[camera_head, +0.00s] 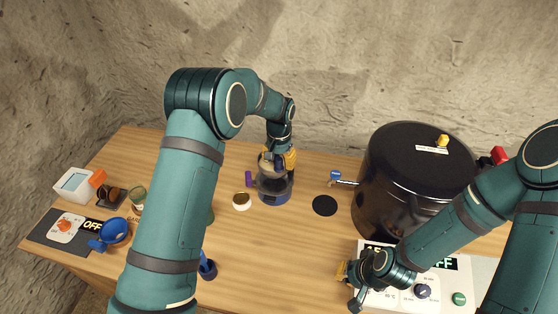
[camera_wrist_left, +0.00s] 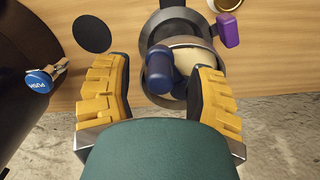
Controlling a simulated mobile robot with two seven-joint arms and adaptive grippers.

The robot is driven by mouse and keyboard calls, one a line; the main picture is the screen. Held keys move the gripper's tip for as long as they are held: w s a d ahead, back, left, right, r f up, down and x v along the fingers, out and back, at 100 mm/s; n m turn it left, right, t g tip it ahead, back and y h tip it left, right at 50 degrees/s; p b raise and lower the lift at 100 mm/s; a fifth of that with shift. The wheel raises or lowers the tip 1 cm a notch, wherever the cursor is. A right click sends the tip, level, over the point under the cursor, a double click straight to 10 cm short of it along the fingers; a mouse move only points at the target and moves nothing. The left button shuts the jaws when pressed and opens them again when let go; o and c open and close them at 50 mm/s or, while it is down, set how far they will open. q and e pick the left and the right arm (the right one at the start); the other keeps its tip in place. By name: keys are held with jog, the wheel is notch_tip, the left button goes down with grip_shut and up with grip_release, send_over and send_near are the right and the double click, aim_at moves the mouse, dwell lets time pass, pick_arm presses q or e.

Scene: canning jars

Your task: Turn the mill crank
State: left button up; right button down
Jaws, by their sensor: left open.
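The mill (camera_head: 274,190) stands upright on the table in the head view, with a dark blue base and a grey upper part. In the left wrist view its round grey rim (camera_wrist_left: 153,92) surrounds a cream part, with a dark blue knob (camera_wrist_left: 161,62) on top. A purple knob (camera_head: 248,180) sticks out at the mill's side; it also shows in the left wrist view (camera_wrist_left: 228,30). My left gripper (camera_wrist_left: 160,98) is open over the mill, its yellow fingers on either side of the blue knob. My right gripper (camera_head: 350,282) is low by the control panel; its fingertips are unclear.
The control panel (camera_head: 480,275) is at front right.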

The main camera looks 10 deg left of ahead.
pick_arm(q)
jog(key=shift+f, duration=0.15)
grip_shut()
dwell(0.4)
